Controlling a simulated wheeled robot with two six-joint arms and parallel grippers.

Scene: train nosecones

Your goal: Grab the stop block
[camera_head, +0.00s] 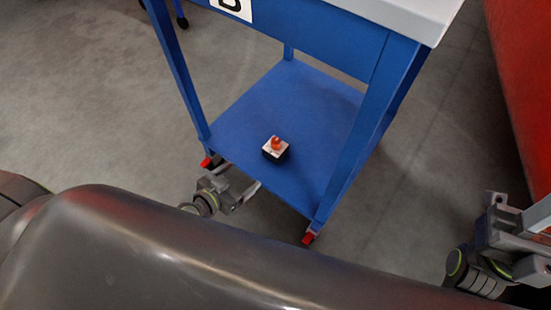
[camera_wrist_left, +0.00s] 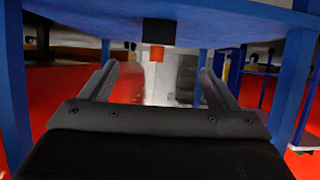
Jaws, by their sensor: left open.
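The stop block (camera_head: 273,153) is a small black box with a pale top and an orange-red knob. It stands on the blue lower shelf (camera_head: 308,100) of a cart, near the shelf's front edge. My left gripper (camera_head: 243,174) is open and empty at that front edge, short of the block and apart from it. In the left wrist view the picture is upside down, and the block (camera_wrist_left: 157,32) appears ahead between the spread fingers (camera_wrist_left: 157,80). My right gripper (camera_head: 530,240) is at the right edge, partly cut off, and its fingers are unclear.
The cart's blue legs (camera_head: 366,140) stand on both sides of the shelf opening. Its white top (camera_head: 405,15) overhangs above. Red-capped feet (camera_head: 309,238) show below. A large red object (camera_head: 522,90) stands at the right. Grey floor (camera_head: 80,100) is open at the left.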

